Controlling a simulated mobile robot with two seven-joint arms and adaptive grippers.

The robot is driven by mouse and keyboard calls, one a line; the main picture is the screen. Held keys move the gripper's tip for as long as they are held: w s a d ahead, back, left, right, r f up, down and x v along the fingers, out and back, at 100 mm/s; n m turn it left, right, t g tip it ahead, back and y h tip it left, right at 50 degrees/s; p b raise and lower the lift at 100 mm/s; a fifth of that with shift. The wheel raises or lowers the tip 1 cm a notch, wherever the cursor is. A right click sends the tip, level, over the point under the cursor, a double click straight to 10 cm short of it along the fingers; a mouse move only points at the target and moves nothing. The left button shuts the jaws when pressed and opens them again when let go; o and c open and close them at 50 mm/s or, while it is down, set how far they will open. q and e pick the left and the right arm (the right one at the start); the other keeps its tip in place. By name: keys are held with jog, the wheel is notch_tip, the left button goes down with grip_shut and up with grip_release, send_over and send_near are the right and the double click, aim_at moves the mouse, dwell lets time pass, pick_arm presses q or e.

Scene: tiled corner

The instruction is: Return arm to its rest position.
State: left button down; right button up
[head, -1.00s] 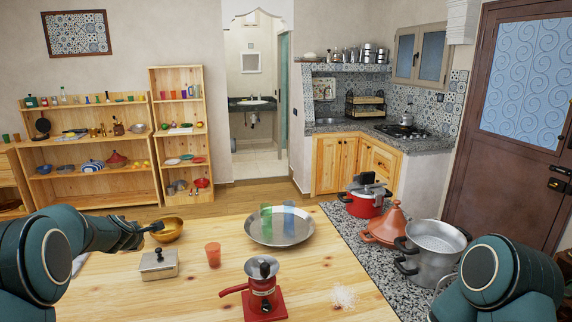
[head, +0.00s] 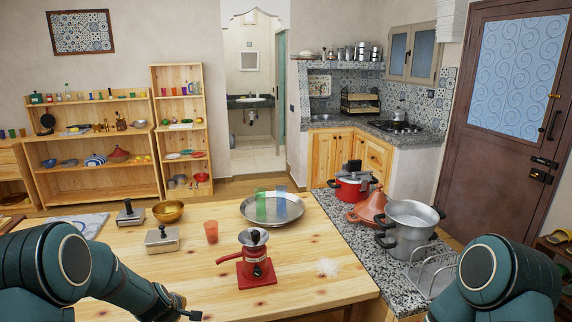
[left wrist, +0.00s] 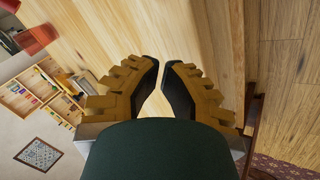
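My left arm comes in from the lower left in the head view. Its gripper (head: 187,308) hangs low over the near edge of the wooden table (head: 215,285). In the left wrist view the two fingers (left wrist: 160,70) lean towards each other with a narrow gap between the tips, and nothing is held. Wood surface shows beyond them. My right arm is bent at the lower right of the head view, beside the worktop. Its gripper is out of view.
The table bears a red grinder (head: 254,271), orange cup (head: 211,232), metal boxes (head: 162,242), brass bowl (head: 168,213) and round tray (head: 248,216). A steel pot (head: 408,235) and wire rack (head: 430,270) stand on the speckled worktop at the right, near my right arm.

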pick_arm(q)
jog(key=s+d+f+m+g+h, duration=0.1)
jog(key=s+d+f+m, duration=0.3)
jog(key=s+d, duration=0.3)
jog(key=s+d+f+m+g+h+b, duration=0.1)
jog(key=s+d+f+m+g+h, duration=0.1)
jog(key=s+d+f+m, duration=0.2)
jog(key=s+d+f+m+g+h+b, duration=0.1)
jog(key=s+d+f+m, duration=0.3)
jog(key=s+d, duration=0.5)
jog(key=s+g, duration=0.1)
jog(key=s, duration=0.7)
jog(key=shift+d+f+h, duration=0.2)
jog(key=shift+d+h, duration=0.2)
jog(key=shift+s, duration=0.1)
